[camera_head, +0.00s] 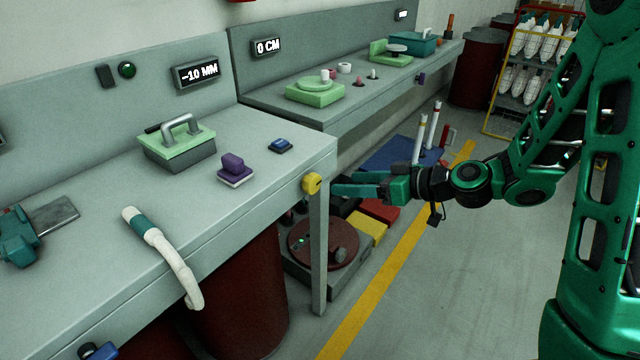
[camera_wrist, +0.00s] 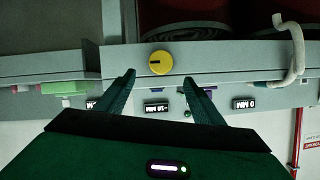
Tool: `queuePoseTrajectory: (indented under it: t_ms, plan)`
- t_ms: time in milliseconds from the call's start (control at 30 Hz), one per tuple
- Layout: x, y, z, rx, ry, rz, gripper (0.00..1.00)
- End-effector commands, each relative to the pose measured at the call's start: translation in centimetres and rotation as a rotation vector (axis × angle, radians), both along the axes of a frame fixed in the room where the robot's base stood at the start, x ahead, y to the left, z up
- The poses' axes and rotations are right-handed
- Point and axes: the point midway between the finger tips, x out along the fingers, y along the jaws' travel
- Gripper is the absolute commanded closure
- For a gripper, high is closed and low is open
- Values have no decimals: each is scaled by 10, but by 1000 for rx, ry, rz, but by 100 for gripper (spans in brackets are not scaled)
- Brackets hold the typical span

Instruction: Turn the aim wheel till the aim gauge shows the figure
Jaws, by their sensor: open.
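A yellow wheel (camera_head: 312,183) with a dark mark is on the front face of the near bench, at its right corner. It also shows in the wrist view (camera_wrist: 160,63), just beyond the fingertips and centred between them. My gripper (camera_head: 334,188) is open and empty, level with the wheel and pointing at it, with a small gap visible. Its two fingers also show in the wrist view (camera_wrist: 158,81). A gauge (camera_head: 196,73) on the near bench's back panel reads -10 MM. No label marks which wheel or gauge is the aim one.
Another gauge (camera_head: 267,46) on the far bench reads 0 CM. A green-lidded box (camera_head: 176,143), a purple block (camera_head: 234,168) and a white hooked pipe (camera_head: 165,250) lie on the near bench. A brown turntable (camera_head: 322,243) stands below. Floor right of the yellow line is clear.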

Motion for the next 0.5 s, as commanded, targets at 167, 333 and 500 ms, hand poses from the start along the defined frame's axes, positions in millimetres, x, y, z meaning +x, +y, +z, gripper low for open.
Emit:
queuePoseTrajectory:
  t_ms: [167, 333, 500]
  plan:
    - [11, 19, -9, -2, 1, 5, 38]
    - [26, 43, -21, -2, 0, 5, 38]
    - [40, 64, -31, -3, 0, 4, 38]
